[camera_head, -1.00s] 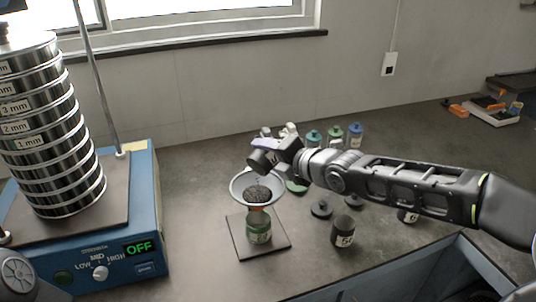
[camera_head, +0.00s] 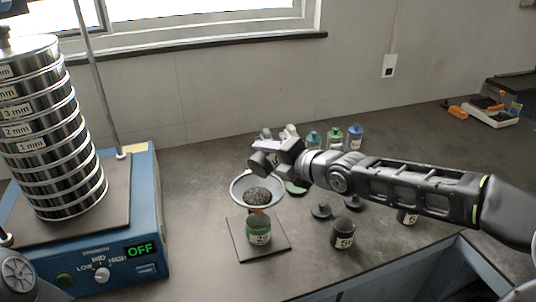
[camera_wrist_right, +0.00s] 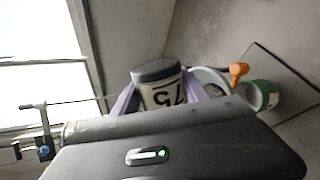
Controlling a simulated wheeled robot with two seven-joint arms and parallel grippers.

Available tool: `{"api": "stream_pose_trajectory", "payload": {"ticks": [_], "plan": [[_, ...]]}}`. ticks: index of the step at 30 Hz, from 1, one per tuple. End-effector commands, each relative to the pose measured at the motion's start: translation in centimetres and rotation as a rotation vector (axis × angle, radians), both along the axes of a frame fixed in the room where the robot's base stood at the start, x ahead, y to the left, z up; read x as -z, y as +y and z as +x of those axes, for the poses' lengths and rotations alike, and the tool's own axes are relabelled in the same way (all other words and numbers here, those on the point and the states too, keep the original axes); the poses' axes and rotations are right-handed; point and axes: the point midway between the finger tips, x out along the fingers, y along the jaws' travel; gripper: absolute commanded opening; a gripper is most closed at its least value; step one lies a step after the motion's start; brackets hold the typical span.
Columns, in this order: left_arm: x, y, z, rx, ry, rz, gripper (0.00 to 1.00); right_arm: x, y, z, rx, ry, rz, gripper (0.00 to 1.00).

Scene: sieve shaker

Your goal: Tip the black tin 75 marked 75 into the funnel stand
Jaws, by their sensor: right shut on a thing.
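The black tin 75 (camera_head: 262,163) is held by my right gripper (camera_head: 277,156), tilted over the funnel. In the right wrist view the tin (camera_wrist_right: 160,88) shows its white label with 75 between the fingers. The funnel (camera_head: 236,191) is a pale bowl with dark grains heaped in it. My left gripper is out of view.
A blue sieve shaker (camera_head: 148,215) with a stack of metal sieves (camera_head: 58,140) stands left, its display reading OFF. Another black tin (camera_head: 343,233) and dark lids (camera_head: 321,211) lie right of the funnel. Several bottles (camera_head: 334,138) stand behind the arm.

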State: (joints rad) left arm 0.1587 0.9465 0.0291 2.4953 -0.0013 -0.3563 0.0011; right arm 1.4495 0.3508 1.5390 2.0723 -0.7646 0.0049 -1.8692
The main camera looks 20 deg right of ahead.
Motion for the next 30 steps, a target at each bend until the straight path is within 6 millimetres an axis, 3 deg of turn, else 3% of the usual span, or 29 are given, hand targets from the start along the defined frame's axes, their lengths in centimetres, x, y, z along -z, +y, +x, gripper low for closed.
{"api": "stream_pose_trajectory", "payload": {"ticks": [1,9,23,30], "plan": [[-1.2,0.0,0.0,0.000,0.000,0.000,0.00,-0.6,0.0,0.1,-0.004,0.020,0.036,0.09],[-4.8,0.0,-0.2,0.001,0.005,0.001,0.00,-0.4,-0.6,0.5,-0.002,0.128,0.195,0.09],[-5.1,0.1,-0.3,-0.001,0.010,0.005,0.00,0.5,-0.8,0.6,-0.001,0.162,0.241,0.09],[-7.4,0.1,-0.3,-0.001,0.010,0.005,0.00,-0.1,-0.9,0.7,-0.001,0.211,0.319,0.09]]}}
